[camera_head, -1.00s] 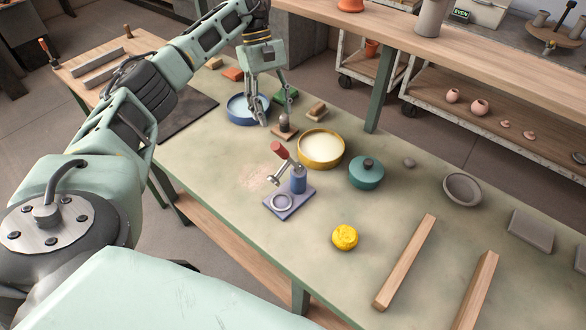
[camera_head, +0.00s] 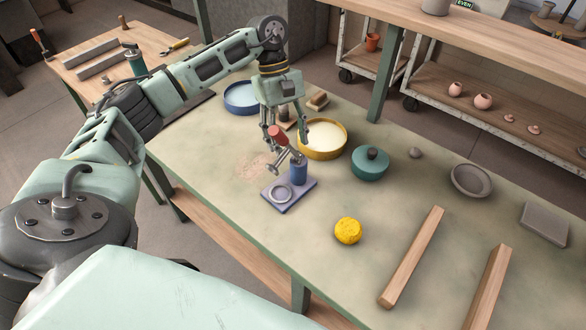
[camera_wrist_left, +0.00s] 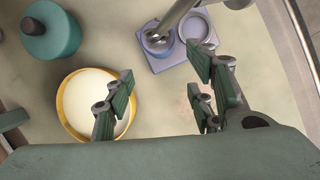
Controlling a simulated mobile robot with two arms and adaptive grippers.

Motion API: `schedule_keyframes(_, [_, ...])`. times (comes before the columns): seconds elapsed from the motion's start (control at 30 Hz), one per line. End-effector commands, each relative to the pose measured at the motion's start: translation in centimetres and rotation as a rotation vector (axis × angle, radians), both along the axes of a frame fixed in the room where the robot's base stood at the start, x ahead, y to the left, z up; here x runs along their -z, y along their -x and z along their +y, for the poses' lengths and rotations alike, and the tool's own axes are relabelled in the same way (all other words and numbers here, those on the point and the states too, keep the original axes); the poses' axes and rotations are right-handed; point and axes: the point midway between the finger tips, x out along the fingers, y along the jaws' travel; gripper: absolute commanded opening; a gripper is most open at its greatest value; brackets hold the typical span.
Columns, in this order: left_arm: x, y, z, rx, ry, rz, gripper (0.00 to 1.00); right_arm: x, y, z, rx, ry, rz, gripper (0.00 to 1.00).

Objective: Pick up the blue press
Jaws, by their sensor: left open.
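The blue press (camera_head: 299,174) stands upright on the worktable, with a flat blue-violet base, a round ring plate, a metal lever and a red grip (camera_head: 277,133). My left gripper (camera_head: 287,140) is open and empty, its fingers pointing down around the level of the red grip, just behind and above the press. In the left wrist view the press (camera_wrist_left: 194,27) shows at the top, beyond the open fingers (camera_wrist_left: 160,70); its red grip is out of that view. I cannot tell whether a finger touches the lever. My right gripper is not in view.
A yellow-rimmed bowl (camera_head: 340,151) stands close right of the gripper. A teal lidded pot (camera_head: 370,164), a yellow sponge-like disc (camera_head: 348,231) and two wooden bars (camera_head: 412,258) lie farther right. A blue basin (camera_head: 240,109) is behind. Table left of the press is clear.

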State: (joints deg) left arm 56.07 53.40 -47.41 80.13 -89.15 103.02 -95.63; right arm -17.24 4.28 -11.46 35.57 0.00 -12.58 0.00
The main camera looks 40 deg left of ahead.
Motion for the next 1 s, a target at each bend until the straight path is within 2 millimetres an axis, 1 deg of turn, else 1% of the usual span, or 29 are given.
schedule_keyframes(0.03, [-0.3,0.4,-0.6,0.001,0.001,0.001,0.5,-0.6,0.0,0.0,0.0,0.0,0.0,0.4])
schedule_keyframes(0.1, [-0.2,0.7,-1.3,0.001,0.0,0.0,0.5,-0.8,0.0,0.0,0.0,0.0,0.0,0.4])
schedule_keyframes(0.27, [-0.1,1.1,-2.1,0.0,0.0,0.0,0.5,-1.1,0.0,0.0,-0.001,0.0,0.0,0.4])
schedule_keyframes(0.37, [-0.1,1.7,-3.1,0.002,0.0,0.002,0.5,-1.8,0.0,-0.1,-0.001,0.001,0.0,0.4])
schedule_keyframes(0.4, [0.8,1.8,-3.3,0.0,0.0,0.005,0.5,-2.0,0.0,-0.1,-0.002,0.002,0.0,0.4])
schedule_keyframes(0.5, [2.4,2.2,-3.9,-0.001,0.001,0.005,0.5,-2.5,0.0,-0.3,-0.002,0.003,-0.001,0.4])
schedule_keyframes(0.63, [4.0,2.3,-4.4,-0.001,0.001,0.002,0.5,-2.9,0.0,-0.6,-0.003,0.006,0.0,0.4])
schedule_keyframes(0.73, [4.6,2.4,-4.6,-0.001,0.001,0.0,0.5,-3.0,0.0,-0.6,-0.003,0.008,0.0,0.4])
schedule_keyframes(0.93, [4.7,2.4,-4.6,-0.001,0.0,0.0,0.5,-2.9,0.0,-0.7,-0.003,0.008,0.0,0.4])
schedule_keyframes(1.0, [4.7,2.4,-4.6,-0.001,0.0,0.0,0.45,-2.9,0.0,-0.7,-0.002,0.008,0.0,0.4])
